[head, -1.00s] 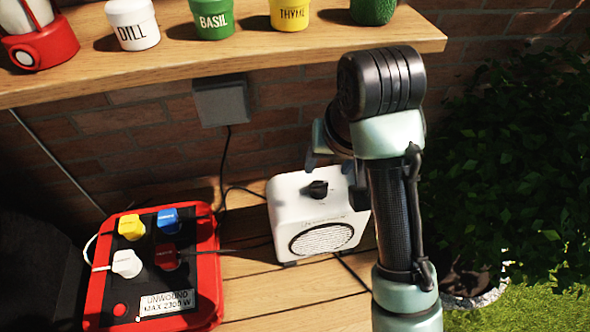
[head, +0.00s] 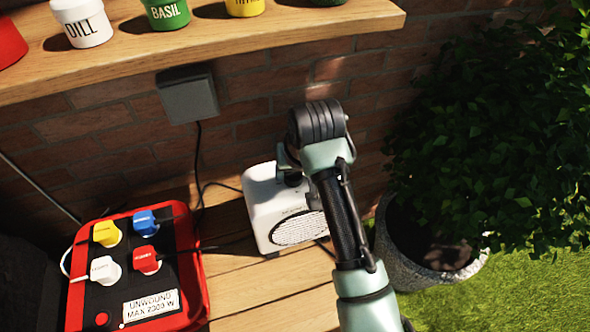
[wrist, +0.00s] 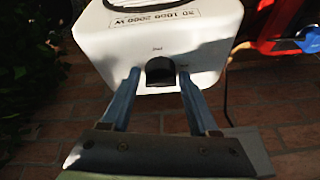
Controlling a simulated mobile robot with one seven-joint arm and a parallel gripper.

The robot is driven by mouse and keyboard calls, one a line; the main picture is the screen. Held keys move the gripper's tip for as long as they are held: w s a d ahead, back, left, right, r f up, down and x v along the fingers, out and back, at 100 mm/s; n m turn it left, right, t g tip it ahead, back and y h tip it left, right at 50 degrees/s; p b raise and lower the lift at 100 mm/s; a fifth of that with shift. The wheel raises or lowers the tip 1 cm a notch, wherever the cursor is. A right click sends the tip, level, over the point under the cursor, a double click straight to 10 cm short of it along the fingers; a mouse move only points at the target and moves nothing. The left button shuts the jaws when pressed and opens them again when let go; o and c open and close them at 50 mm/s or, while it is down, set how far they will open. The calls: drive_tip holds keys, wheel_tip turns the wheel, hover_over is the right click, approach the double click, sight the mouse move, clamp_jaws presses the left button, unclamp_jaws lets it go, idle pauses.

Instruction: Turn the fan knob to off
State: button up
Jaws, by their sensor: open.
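The fan (head: 262,205) is a white box with a round grille on its front, standing on the wooden table. In the wrist view it appears upside down (wrist: 110,48), with its dark knob (wrist: 160,71) on the front face. My gripper (wrist: 160,78) is open, with one blue-grey fingertip on each side of the knob. Narrow gaps seem to show between fingers and knob; I cannot tell whether either touches. In the head view my gripper (head: 288,168) is at the fan's upper front and largely covers the knob. The knob's pointer direction is not clear.
A red power strip box (head: 190,258) with several coloured plugs stands left of the fan. A wooden shelf (head: 330,28) with spice pots is above. A grey wall box (head: 188,95) has a hanging cable. A potted bush (head: 425,262) stands right.

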clamp_jaws()
drive_tip(key=shift+n, duration=0.3)
drive_tip(key=n+p, duration=0.1)
drive_tip(key=n+y, duration=0.1)
drive_tip(key=n, duration=0.1)
drive_tip(key=shift+w+d+r+n+g+p, duration=0.1)
drive_tip(key=shift+d+n+g+p, duration=0.05)
drive_tip(key=shift+n+g+p, duration=0.2)
drive_tip(key=n, duration=0.2)
drive_tip(key=n+g+y, duration=0.1)
drive_tip(key=n, duration=0.1)
drive_tip(key=shift+w+y, duration=0.15)
drive_tip(key=shift+y, duration=0.15)
drive_tip(key=n+g+b, duration=0.1)
drive_tip(key=n, duration=0.1)
drive_tip(key=n+b, duration=0.1)
drive_tip(key=n, duration=0.1)
drive_tip(key=n+g+b, duration=0.1)
drive_tip(key=n+b, duration=0.1)
drive_tip(key=shift+w+f+n+g+y, duration=0.2)
drive_tip(key=shift+w+n+g+y, duration=0.05)
drive_tip(key=shift+n+g+y, duration=0.1)
drive_tip(key=shift+r+n+g+b, duration=0.1)
drive_tip(key=shift+n+g+b, duration=0.6)
drive_tip(key=shift+n+b, duration=0.85)
drive_tip(key=shift+n, duration=0.25)
